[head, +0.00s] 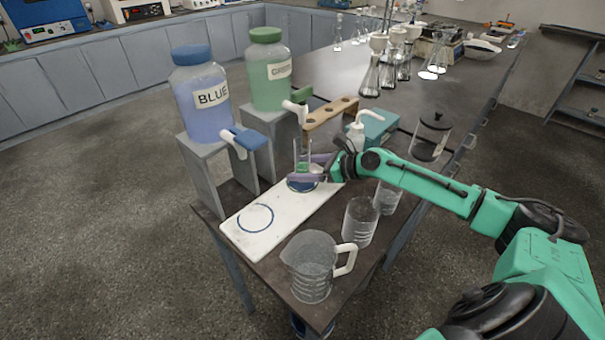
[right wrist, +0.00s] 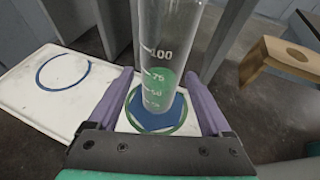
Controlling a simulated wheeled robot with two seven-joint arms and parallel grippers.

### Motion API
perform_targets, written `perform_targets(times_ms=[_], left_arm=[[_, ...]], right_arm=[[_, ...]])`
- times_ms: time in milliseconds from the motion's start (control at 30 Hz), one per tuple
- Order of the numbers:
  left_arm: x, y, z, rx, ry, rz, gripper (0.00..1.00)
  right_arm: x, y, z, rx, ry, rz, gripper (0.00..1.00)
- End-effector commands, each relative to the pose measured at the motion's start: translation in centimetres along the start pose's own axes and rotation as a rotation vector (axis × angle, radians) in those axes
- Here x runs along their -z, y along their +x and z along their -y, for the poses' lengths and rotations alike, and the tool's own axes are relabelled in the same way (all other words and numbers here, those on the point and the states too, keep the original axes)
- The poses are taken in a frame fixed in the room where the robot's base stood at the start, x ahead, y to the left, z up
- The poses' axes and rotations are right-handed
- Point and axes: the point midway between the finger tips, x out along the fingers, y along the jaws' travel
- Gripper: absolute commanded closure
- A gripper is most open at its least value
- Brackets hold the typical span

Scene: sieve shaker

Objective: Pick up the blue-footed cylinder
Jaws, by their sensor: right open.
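The blue-footed cylinder (right wrist: 160,75) is a clear graduated cylinder with green liquid near the 75 mark, standing upright on its blue foot. In the head view the cylinder (head: 303,155) stands at the far end of a white board (head: 237,228). My right gripper (head: 308,172) is open, with its purple fingers either side of the cylinder low down. In the right wrist view the gripper (right wrist: 164,103) has a finger left and right of the cylinder, with no clear contact. My left gripper is not in view.
An empty blue ring (head: 255,218) is marked on the board's near end. Blue (head: 201,95) and green (head: 268,75) jugs stand on grey stands to the left. A pitcher (head: 312,268) and beaker (head: 360,222) stand near the front. A wooden rack (head: 330,114) is behind the cylinder.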

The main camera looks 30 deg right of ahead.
Motion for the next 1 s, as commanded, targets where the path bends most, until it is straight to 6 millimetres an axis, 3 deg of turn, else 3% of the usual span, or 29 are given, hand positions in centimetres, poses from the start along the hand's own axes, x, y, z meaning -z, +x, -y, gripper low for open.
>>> perform_targets(times_ms=[133, 367, 600, 1000], left_arm=[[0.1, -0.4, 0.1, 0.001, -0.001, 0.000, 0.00], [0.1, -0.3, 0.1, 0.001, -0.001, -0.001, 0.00], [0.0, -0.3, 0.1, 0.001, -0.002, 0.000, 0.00], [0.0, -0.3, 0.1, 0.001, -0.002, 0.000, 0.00]], right_arm=[[-0.2, 2.4, -0.1, 0.000, 0.002, 0.005, 0.17], [0.0, 2.7, -0.1, 0.000, 0.000, 0.000, 0.17], [0.0, 2.7, -0.1, 0.000, 0.000, 0.000, 1.00], [-0.1, 2.4, 0.0, 0.001, 0.000, 0.001, 1.00]])
